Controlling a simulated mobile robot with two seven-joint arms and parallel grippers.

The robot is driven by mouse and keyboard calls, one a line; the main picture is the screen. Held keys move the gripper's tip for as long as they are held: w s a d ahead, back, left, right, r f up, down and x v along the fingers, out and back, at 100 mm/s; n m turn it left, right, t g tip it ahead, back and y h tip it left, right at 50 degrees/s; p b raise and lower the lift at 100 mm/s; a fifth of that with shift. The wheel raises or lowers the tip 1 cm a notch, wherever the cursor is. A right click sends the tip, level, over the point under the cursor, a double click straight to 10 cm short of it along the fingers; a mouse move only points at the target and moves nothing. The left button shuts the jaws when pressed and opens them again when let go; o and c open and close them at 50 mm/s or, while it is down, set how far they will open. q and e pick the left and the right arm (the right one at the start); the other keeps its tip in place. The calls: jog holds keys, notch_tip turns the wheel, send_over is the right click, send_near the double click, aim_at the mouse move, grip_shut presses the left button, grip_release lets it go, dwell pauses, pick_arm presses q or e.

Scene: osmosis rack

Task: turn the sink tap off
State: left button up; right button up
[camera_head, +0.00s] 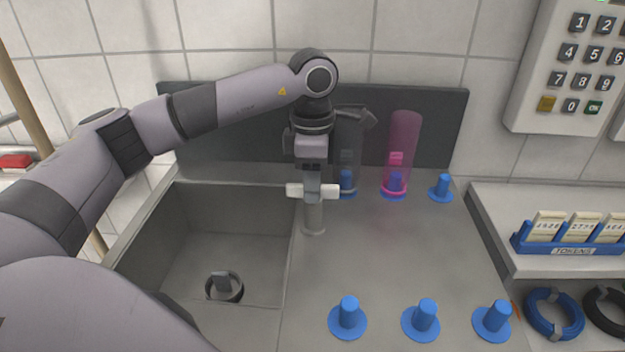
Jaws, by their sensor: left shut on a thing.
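The sink tap (314,218) is a grey upright post with a white crosswise handle (330,191) on top, at the right edge of the sink basin (175,235). My left gripper (313,188) reaches down from above and is shut on the tap handle. The gripper hides the middle of the handle. The handle lies across the picture, left to right. I see no running water in the basin. My right gripper is not in view.
A dark ring-shaped thing (224,287) lies in the basin. Right of the tap stand a grey clear tube (348,145), a pink tube (404,140) and several blue pegs (426,317). A keypad (568,75) hangs at upper right, above a blue token rack (570,248).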

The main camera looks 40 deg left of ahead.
pick_arm(q)
jog(key=o, duration=0.7)
jog(key=shift+r, duration=0.15)
notch_tip(320, 180, up, 7)
jog(key=shift+b, duration=0.3)
